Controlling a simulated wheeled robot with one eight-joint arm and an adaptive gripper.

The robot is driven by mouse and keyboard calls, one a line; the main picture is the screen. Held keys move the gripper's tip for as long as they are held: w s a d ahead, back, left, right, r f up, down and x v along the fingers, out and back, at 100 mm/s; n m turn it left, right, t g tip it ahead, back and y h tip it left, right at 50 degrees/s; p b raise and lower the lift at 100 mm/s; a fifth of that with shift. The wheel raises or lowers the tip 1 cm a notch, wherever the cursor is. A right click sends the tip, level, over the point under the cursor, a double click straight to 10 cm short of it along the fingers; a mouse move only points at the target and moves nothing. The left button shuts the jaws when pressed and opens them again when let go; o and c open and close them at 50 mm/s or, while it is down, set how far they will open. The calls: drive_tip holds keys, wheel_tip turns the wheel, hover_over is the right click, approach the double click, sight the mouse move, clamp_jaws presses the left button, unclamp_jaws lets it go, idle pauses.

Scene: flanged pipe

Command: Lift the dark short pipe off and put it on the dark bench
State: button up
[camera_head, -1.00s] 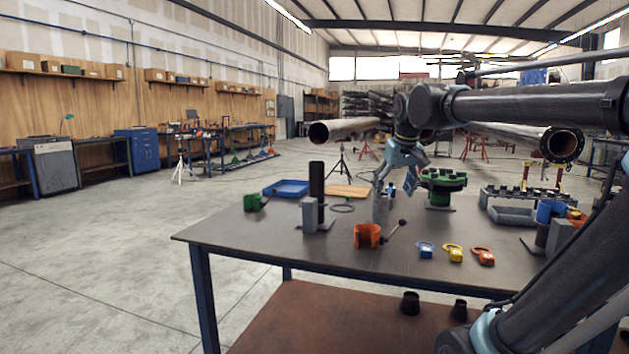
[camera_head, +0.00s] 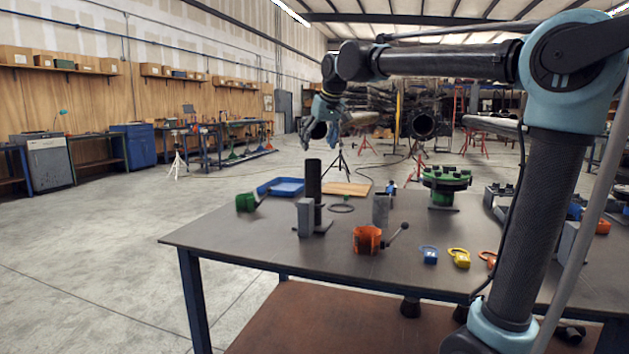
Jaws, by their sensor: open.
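A dark short pipe (camera_head: 314,178) stands upright on the dark bench top (camera_head: 240,245), behind a grey block (camera_head: 305,217) on a flat base plate. The block hides part of its lower end, so I cannot tell how it is seated. My gripper (camera_head: 320,138) is open and empty. It points down above the pipe's top in the picture, with a visible gap between them.
A blue tray (camera_head: 281,187), green clamp (camera_head: 247,202), orange clamp (camera_head: 367,239) with a lever, and wooden board (camera_head: 346,189) lie around the pipe. A green flange (camera_head: 445,186) stands to the right. The bench's front left area is clear.

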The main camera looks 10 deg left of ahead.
sight(310, 170)
drive_tip(key=x, duration=1.2)
drive_tip(key=shift+f, duration=0.4)
drive_tip(key=c, duration=1.5)
